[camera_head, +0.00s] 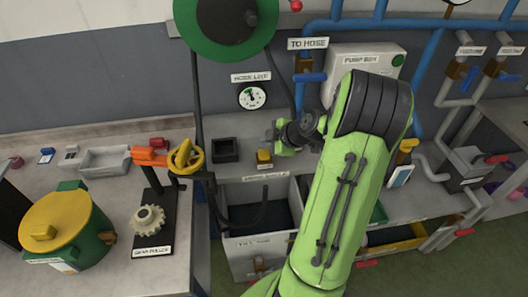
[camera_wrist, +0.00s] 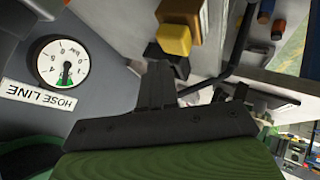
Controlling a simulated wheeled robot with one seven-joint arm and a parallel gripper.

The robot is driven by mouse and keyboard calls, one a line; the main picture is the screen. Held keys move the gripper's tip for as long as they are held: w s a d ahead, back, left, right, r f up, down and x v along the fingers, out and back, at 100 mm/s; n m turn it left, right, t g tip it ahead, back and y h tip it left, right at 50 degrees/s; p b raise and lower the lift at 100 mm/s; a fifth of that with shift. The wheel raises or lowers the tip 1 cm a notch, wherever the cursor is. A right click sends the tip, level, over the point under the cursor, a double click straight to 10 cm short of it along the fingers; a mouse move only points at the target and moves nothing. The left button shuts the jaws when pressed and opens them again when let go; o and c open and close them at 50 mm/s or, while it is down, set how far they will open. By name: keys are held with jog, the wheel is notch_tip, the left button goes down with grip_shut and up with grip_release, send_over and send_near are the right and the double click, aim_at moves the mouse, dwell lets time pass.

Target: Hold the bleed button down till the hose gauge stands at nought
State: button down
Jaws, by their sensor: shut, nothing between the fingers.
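My gripper (camera_head: 280,146) is just right of the button in the head view. In the wrist view its dark fingers (camera_wrist: 160,67) are together and empty, with their tips close to the button; I cannot tell whether they touch it. The round white hose gauge (camera_head: 252,96) has a HOSE LINE label above it. In the wrist view the gauge (camera_wrist: 61,63) appears turned, its needle near a green mark; the exact reading is unclear.
A dark open box (camera_head: 225,149) stands left of the button. The pump box (camera_head: 345,65) and blue pipes (camera_head: 427,60) are behind my arm. A dark bin (camera_head: 236,204) lies below the bench edge.

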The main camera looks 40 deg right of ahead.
aim_at(266, 154)
jog(key=shift+f, duration=0.15)
jog(key=shift+f+b, duration=0.3)
jog(key=shift+b, duration=0.45)
jog(key=shift+f+b, duration=0.5)
jog(key=shift+b, duration=0.2)
dwell(0.3)
dwell(1.5)
jog(key=shift+r+p, duration=0.45)
jog(key=shift+r, duration=0.5)
jog(key=shift+r+p, duration=1.45)
jog(key=shift+r, duration=1.1)
